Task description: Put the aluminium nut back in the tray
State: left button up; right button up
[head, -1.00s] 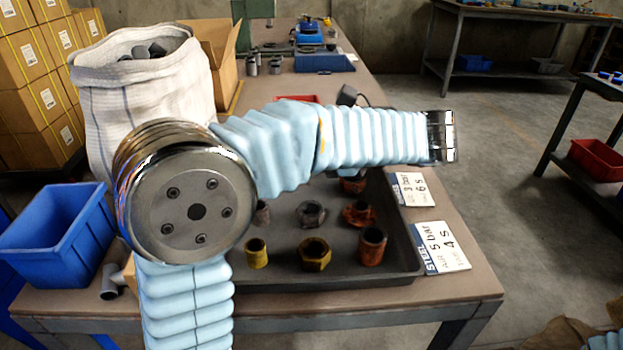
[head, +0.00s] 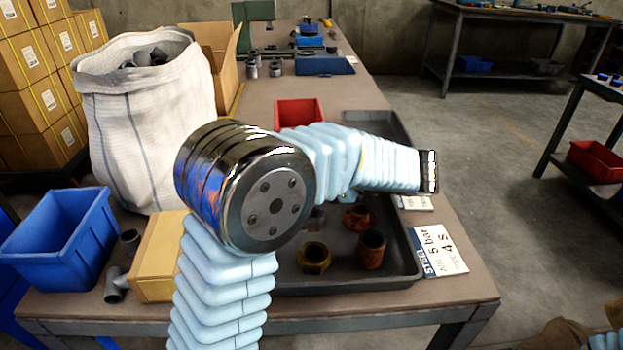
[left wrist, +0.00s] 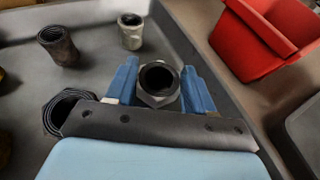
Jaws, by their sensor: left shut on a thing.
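In the left wrist view my left gripper (left wrist: 161,88) has its two blue fingers closed on either side of a grey hex nut (left wrist: 158,82) with a dark threaded hole. The nut is over the dark grey tray (left wrist: 95,80), near its wall; I cannot tell whether it touches the floor. In the head view the tray (head: 398,262) is partly covered by my left arm, and the gripper itself is hidden there. My right gripper is not in view.
In the tray stand a brass-coloured nut (head: 314,257), a rusty sleeve (head: 371,250) and a rusty flanged piece (head: 357,217). Grey threaded sleeves (left wrist: 58,45) stand near the gripper. A red bin (left wrist: 262,40) is just outside the tray wall. A cardboard box (head: 160,258) sits to the left.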

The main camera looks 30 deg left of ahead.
pick_arm(q)
jog(key=o, duration=1)
jog(key=shift+f, duration=0.1)
jog(key=shift+o, duration=0.2)
jog(key=shift+r, duration=0.2)
jog(key=shift+d, duration=0.4)
jog(key=b+v, duration=0.1)
jog(key=v, duration=1)
jog(key=shift+d+r, duration=0.1)
